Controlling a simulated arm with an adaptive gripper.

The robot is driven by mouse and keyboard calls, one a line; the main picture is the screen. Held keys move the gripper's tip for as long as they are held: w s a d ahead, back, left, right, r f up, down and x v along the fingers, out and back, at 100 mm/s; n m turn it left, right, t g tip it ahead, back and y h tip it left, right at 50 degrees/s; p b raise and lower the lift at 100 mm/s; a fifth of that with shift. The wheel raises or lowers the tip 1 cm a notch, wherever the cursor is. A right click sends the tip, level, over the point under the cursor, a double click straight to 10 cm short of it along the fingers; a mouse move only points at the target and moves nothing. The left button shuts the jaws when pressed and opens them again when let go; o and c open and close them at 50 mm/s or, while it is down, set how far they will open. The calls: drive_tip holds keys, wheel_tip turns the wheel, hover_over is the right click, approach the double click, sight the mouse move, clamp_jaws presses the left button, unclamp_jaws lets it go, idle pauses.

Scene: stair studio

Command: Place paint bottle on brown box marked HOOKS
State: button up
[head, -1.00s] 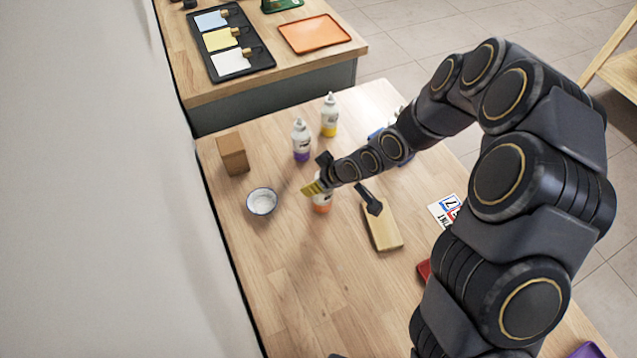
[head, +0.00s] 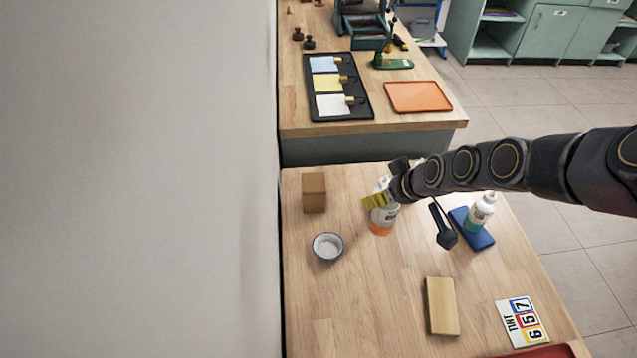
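A white paint bottle with an orange lower part (head: 381,227) is upright at my gripper (head: 378,201), near the middle of the near table. My gripper's yellow fingertip lies across the bottle's side; the far finger is hidden. The bottle seems held clear of the tabletop, though the gap under it is hard to judge. A small brown box (head: 314,193) stands at the table's left edge, to the left of the gripper. Its top looks bare, and no HOOKS lettering is readable.
A white bowl (head: 328,247) sits in front of the box. A teal-bottomed bottle (head: 481,211) stands on a blue pad (head: 477,238) at the right. A wooden block (head: 441,306) and a number card (head: 522,322) lie nearer. A wall borders the left.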

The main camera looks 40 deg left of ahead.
drive_tip(key=shift+n+g, duration=0.6)
drive_tip(key=shift+n, duration=0.3)
drive_tip(key=s+a+r, duration=0.1)
drive_tip(key=a+r, duration=0.1)
drive_tip(key=a, duration=0.1)
drive_tip(key=s+a+r, duration=0.2)
drive_tip(key=a+r, duration=0.1)
drive_tip(key=s+a+r, duration=0.1)
drive_tip(key=a+r, duration=0.2)
drive_tip(key=shift+s+a, duration=0.35)
drive_tip(key=shift+a, duration=0.05)
drive_tip(key=shift+w+a+f, duration=1.45)
drive_tip(key=shift+a+f, duration=0.35)
drive_tip(key=shift+f, duration=0.3)
drive_tip(key=shift+w+a+f, duration=1.4)
drive_tip(key=shift+a+f, duration=0.35)
drive_tip(key=shift+f, duration=0.4)
drive_tip(key=shift+w+a+f, duration=1.45)
drive_tip(key=shift+a+f, duration=0.35)
drive_tip(key=shift+f, duration=0.3)
drive_tip(key=shift+f, duration=0.1)
drive_tip(key=o, duration=1)
drive_tip(key=v, duration=1.2)
drive_tip(key=shift+d, duration=0.2)
